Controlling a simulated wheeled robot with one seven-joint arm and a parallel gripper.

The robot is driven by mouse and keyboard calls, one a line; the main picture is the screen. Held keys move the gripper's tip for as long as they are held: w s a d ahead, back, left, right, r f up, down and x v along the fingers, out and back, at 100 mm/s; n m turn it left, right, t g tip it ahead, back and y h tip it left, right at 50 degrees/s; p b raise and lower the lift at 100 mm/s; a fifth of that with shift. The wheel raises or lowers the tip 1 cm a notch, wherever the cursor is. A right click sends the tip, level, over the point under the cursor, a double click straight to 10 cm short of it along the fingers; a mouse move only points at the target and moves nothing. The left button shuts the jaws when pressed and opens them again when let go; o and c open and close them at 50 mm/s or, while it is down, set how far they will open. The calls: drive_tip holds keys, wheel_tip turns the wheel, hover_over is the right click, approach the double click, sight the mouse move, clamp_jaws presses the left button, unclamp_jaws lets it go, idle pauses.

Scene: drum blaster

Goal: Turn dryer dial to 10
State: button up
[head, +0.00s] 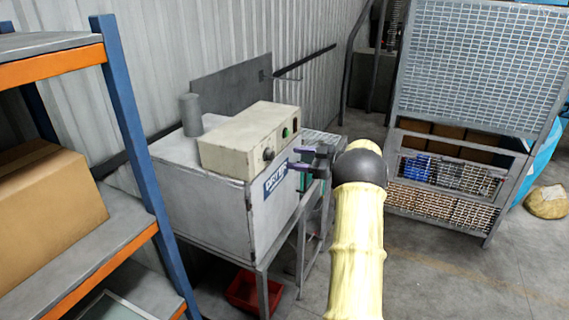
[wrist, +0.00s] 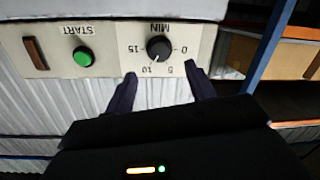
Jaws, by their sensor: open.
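The dryer dial (wrist: 158,48) is a round black knob on a cream panel (wrist: 108,50), seen upside down in the wrist view, with the marks 0, 5, 10 and 15 around it. A small pale mark on the knob seems to lie toward 10, but it is too small to be sure. In the head view the dial (head: 268,154) is on the front of the control box (head: 240,140). My gripper (head: 300,158) is open beside the panel. Its dark fingers (wrist: 160,75) point toward the dial, one to each side, with visible space between them and the knob.
A green START button (wrist: 83,56) and a brown switch (wrist: 36,53) share the panel. The box sits on a grey dryer cabinet (head: 205,205). A blue and orange shelf (head: 130,130) stands left. A wire cage (head: 475,70) stands right. Floor (head: 450,275) at the right is open.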

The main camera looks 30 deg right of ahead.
drive_tip(key=f+b+v, duration=0.1)
drive_tip(key=b+v, duration=0.2)
drive_tip(key=v, duration=0.6)
drive_tip(key=shift+s+d+r, duration=0.25)
drive_tip(key=shift+r, duration=0.2)
drive_tip(key=w+a+r+m+t+h, duration=0.4)
drive_tip(key=w+a+h, duration=0.1)
drive_tip(key=w, duration=0.2)
drive_tip(key=a+f+m+g+h, duration=0.1)
drive_tip(key=a+f+m+h, duration=0.2)
drive_tip(key=a+m+h, duration=0.3)
drive_tip(key=s+a+f+g, duration=0.4)
drive_tip(key=s+a, duration=0.3)
drive_tip(key=s, duration=0.3)
drive_tip(key=s+a+f+g, duration=0.4)
drive_tip(key=s+a+f, duration=0.2)
drive_tip(key=s, duration=0.5)
drive_tip(key=s+a+f+m+g, duration=0.1)
drive_tip(key=s+a+f+g, duration=0.4)
drive_tip(key=s+a, duration=0.3)
drive_tip(key=s, duration=0.2)
drive_tip(key=shift+s+a+f+b, duration=0.3)
drive_tip(key=shift+s+f, duration=0.05)
drive_tip(key=shift+f, duration=0.05)
